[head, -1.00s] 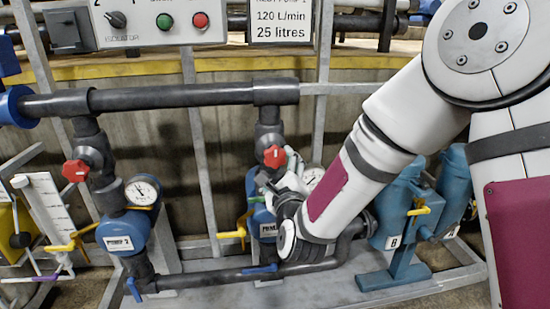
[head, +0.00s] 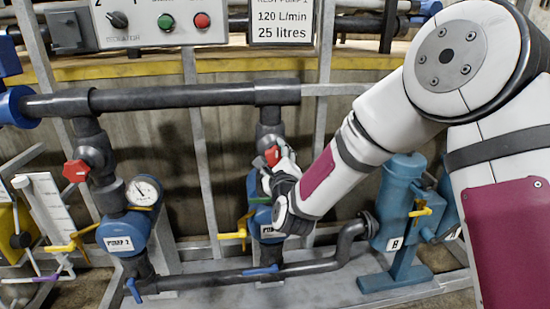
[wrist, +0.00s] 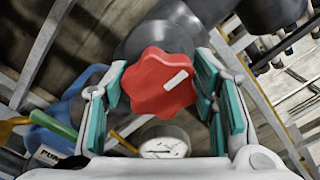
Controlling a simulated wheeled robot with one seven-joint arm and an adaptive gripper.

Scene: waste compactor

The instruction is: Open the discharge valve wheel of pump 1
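The red lobed valve wheel of pump 1 (head: 272,156) sits on the dark vertical pipe above the blue pump 1 body (head: 266,232). In the head view my gripper (head: 268,172) is right at it and partly covers it. In the wrist view the red wheel (wrist: 160,84), with a white mark on its face, lies between the teal finger pads of my gripper (wrist: 160,90). The fingers are spread, one on each side of the wheel, with little or no gap; firm contact is not clear. A pressure gauge (wrist: 162,142) shows below the wheel.
The pump 2 red wheel (head: 76,171) and pump 2 (head: 122,234) stand at left. A yellow lever (head: 234,234) and a green handle (wrist: 52,124) are close to my gripper. The horizontal pipe (head: 180,97) runs above. A blue filter unit (head: 402,200) stands at right.

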